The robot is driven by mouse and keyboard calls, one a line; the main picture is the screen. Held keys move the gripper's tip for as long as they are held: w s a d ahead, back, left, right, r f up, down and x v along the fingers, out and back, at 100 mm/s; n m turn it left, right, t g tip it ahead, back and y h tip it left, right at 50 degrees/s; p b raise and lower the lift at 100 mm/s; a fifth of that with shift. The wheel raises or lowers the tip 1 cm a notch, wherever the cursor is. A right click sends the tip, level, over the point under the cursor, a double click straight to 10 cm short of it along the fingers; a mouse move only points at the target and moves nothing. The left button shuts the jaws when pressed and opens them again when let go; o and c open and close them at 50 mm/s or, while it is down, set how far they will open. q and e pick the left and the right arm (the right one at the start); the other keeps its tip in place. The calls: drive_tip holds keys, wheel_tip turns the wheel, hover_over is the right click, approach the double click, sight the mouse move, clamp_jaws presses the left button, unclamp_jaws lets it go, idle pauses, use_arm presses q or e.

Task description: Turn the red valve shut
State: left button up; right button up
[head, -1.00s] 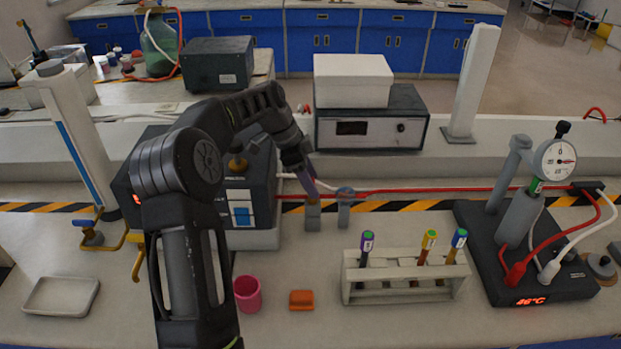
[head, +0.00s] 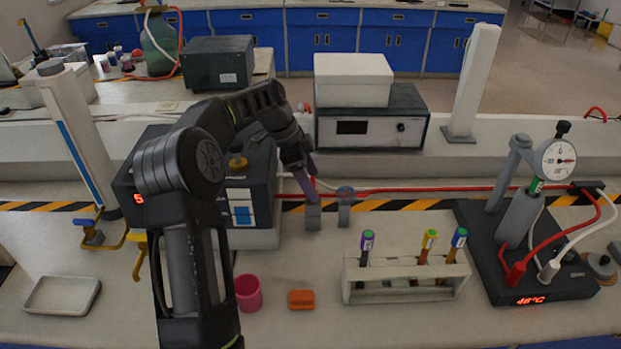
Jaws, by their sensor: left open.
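My left gripper (head: 308,189) is open, pointing down over a small grey valve body (head: 313,217) on the red line behind the bench's front work area. Its purple-grey fingers are at the top of that body; I cannot tell whether they touch it. A sliver of red shows by the fingers, but a red valve handle cannot be made out clearly. A second grey fitting (head: 345,207) with a blue-grey top stands just to the right. The red tube (head: 420,190) runs right from there. My right gripper is not in view.
A dark instrument box (head: 250,190) stands close left of the gripper. A test tube rack (head: 405,280), pink cup (head: 248,293) and orange block (head: 301,299) stand in front. A gauge stand (head: 530,250) is at right. Blue-handled (head: 88,226) and yellow taps are at left.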

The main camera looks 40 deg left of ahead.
use_arm(q)
drive_tip(key=shift+r, duration=0.1)
wheel_tip(320, 180, up, 8)
drive_tip(key=shift+f+b, duration=0.1)
drive_tip(key=shift+b, duration=0.2)
wheel_tip(320, 180, up, 2)
drive_tip(key=p, duration=0.2)
drive_tip(key=shift+p, duration=0.3)
